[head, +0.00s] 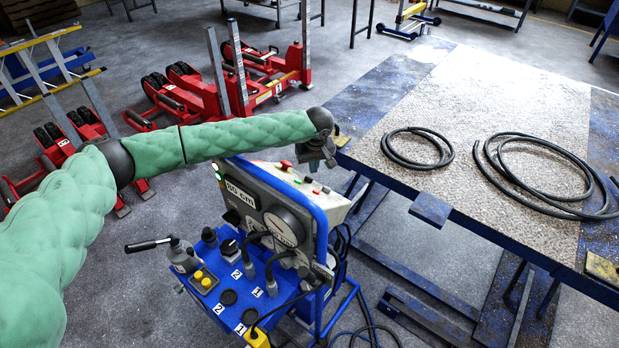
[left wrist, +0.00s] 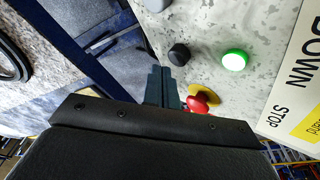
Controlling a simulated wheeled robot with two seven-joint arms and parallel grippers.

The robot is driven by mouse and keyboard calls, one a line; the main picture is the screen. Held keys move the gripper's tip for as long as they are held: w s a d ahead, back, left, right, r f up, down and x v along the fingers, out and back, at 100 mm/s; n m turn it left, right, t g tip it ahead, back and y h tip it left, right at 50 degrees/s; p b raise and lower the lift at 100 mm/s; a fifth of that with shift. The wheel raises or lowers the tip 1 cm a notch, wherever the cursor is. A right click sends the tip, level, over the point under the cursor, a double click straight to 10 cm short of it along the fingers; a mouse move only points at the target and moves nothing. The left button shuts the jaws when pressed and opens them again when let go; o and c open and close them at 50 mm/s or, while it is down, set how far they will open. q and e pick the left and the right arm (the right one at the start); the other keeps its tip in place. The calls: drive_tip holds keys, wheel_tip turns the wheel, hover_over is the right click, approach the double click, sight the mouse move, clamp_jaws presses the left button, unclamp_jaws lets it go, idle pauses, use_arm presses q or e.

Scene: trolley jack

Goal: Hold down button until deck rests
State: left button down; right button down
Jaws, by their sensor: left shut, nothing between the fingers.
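My left gripper (head: 322,165) is shut and empty, pointing down over the far end of the control panel (head: 340,205). In the left wrist view its closed fingertips (left wrist: 162,70) are close beside a black button (left wrist: 179,54); I cannot tell if they touch it. A red mushroom button (left wrist: 200,102) on a yellow base lies right of the fingers. A lit green button (left wrist: 234,60) and a grey button (left wrist: 156,4) are farther off. A label (left wrist: 292,75) reads DOWN and STOP. The deck (head: 490,95) stands above the floor. My right gripper is out of view.
Two black hose coils (head: 418,160) lie on the deck. A blue console with a gauge (head: 284,227), a lever (head: 150,244) and cables stands below my arm. Red jacks (head: 190,95) stand on the floor behind.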

use_arm(q)
drive_tip(key=shift+s, duration=0.1)
drive_tip(key=shift+s+a+f+p, duration=0.15)
drive_tip(key=shift+f+p, duration=0.1)
drive_tip(key=shift+p, duration=0.15)
drive_tip(key=shift+s+a+f, duration=0.2)
drive_tip(key=shift+s+f, duration=0.05)
drive_tip(key=shift+f, duration=0.25)
idle(2.8)
drive_tip(key=shift+w+d+r+p, duration=0.35)
drive_tip(key=shift+w+r+p, duration=0.1)
drive_tip(key=shift+r+p, duration=0.3)
drive_tip(key=shift+r, duration=0.1)
